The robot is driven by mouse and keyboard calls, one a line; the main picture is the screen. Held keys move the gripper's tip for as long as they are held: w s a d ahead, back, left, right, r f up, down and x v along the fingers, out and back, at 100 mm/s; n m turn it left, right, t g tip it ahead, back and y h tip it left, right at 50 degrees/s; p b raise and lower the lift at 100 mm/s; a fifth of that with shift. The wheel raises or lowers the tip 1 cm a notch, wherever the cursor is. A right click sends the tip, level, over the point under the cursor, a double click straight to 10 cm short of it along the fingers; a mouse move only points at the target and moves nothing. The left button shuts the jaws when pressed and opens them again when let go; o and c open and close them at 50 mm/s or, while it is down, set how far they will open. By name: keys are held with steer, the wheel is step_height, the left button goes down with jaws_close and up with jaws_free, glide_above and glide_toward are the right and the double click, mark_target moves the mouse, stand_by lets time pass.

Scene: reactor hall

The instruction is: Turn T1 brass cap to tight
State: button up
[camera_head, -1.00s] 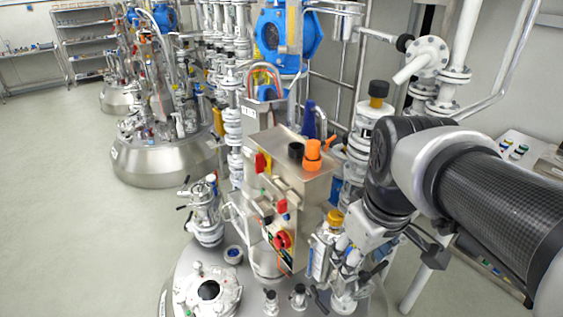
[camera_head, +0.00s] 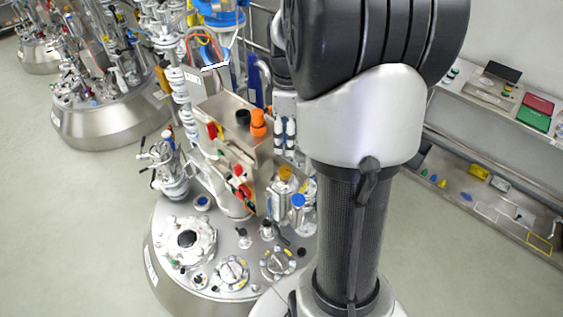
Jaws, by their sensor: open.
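A brass-yellow cap (camera_head: 286,173) sits on an upright clear bottle (camera_head: 278,199) at the right side of the near reactor lid (camera_head: 215,278). No T1 label can be read, and I cannot tell how tight the cap is.
A blue-capped bottle (camera_head: 298,208) stands close by the brass-capped one. A steel control box (camera_head: 240,120) with red and orange knobs rises behind. A bench (camera_head: 500,100) with trays is on the right. Floor at left is clear.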

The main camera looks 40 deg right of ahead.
mark_target(286, 169)
step_height(286, 169, down, 12)
steer(key=shift+f, duration=0.15)
steer(key=shift+c, duration=0.6)
steer(key=c, duration=0.9)
